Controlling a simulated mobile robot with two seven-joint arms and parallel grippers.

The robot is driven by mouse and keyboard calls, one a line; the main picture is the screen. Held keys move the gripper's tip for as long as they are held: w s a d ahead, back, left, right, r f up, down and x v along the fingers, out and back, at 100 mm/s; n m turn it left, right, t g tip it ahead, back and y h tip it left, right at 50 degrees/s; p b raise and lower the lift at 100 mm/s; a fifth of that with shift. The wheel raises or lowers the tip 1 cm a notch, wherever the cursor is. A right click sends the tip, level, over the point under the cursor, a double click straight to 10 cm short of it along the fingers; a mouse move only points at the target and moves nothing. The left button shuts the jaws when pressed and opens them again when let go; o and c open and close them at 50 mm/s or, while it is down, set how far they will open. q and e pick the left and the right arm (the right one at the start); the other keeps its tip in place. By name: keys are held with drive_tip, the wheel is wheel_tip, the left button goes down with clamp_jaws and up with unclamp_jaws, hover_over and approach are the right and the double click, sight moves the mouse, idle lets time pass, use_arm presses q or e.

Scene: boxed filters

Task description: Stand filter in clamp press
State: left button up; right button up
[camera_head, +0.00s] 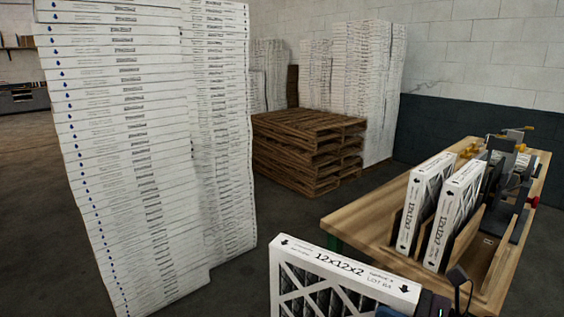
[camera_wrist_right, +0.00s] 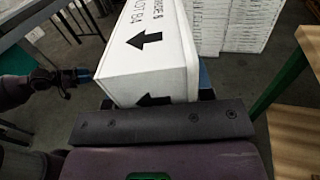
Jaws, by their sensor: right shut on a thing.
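A white-framed filter marked 12x12x2 (camera_head: 345,262) is held upright at the bottom of the head view, its pleated face toward me. My right gripper (camera_head: 432,303) is shut on its right end, in front of the table and apart from it. In the right wrist view the filter's white edge with black arrows (camera_wrist_right: 160,50) rises beyond the dark gripper pad (camera_wrist_right: 165,122). The clamp press (camera_head: 508,170), grey with yellow and red-tipped handles, stands on the table's right side. What seems to be my left gripper (camera_wrist_right: 62,80) shows at the wrist view's left; its jaws are unclear.
Two more filters (camera_head: 426,205) (camera_head: 456,215) stand upright in a wooden rack (camera_head: 470,245) on the wooden table (camera_head: 365,212), left of the press. A tall stack of white boxes (camera_head: 130,130) rises at the left. Pallets (camera_head: 300,150) and more stacks stand behind. The table's left end is bare.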

drive_tip(key=shift+d+f, duration=0.1)
drive_tip(key=shift+f, duration=0.05)
drive_tip(key=shift+w+d+f+m+t, duration=0.2)
drive_tip(key=shift+d+f+m+t, duration=0.1)
drive_tip(key=shift+d+f+t, duration=0.1)
idle(0.4)
